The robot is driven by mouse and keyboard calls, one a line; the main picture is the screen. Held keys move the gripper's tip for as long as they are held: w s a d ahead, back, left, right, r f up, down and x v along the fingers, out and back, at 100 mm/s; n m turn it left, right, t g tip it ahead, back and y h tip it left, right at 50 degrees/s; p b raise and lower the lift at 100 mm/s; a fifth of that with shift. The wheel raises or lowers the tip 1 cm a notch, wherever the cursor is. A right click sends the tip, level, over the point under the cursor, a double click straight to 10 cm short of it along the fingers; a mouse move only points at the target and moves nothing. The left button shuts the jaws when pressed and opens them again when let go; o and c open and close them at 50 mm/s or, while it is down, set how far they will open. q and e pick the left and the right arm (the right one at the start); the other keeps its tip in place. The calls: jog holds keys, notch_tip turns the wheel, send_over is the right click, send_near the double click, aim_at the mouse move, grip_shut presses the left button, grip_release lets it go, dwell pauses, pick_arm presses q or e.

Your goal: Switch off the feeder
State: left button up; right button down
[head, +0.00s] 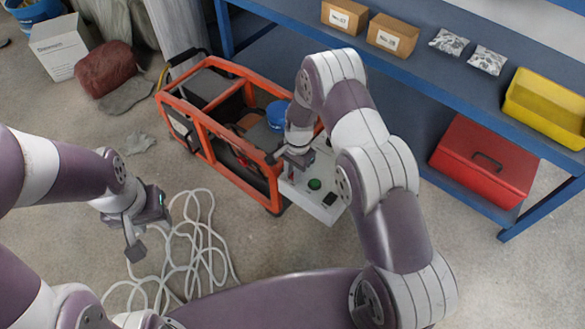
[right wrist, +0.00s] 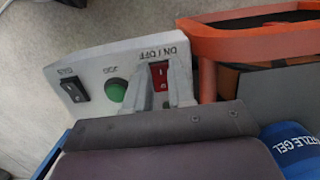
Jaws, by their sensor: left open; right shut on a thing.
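The feeder (head: 222,118) is an orange-framed unit on the floor in the head view. Its pale control panel (head: 325,208) is at its right end. In the right wrist view the panel carries a red switch (right wrist: 159,72) labelled ON / OFF, a green JOG button (right wrist: 116,90) and a black rocker (right wrist: 75,90). My right gripper (head: 291,165) is at the panel, its fingers shut on the red switch and partly covering it. Which way the switch is tipped I cannot tell. My left gripper (head: 142,228) is open and empty, left of the feeder above the floor.
A white hose (head: 185,245) lies coiled on the floor below the left gripper. A blue shelf (head: 430,75) behind holds cartons and a yellow bin (head: 547,105). A red box (head: 485,160) stands on its lower level.

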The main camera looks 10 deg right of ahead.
jog(key=shift+w+d+f+g+y+b, duration=0.1)
jog(key=shift+d+g+y+b, duration=0.05)
jog(key=shift+g+y+b, duration=0.2)
jog(key=shift+y, duration=0.25)
jog(key=c, duration=1)
grip_release()
jog(key=shift+o, duration=0.2)
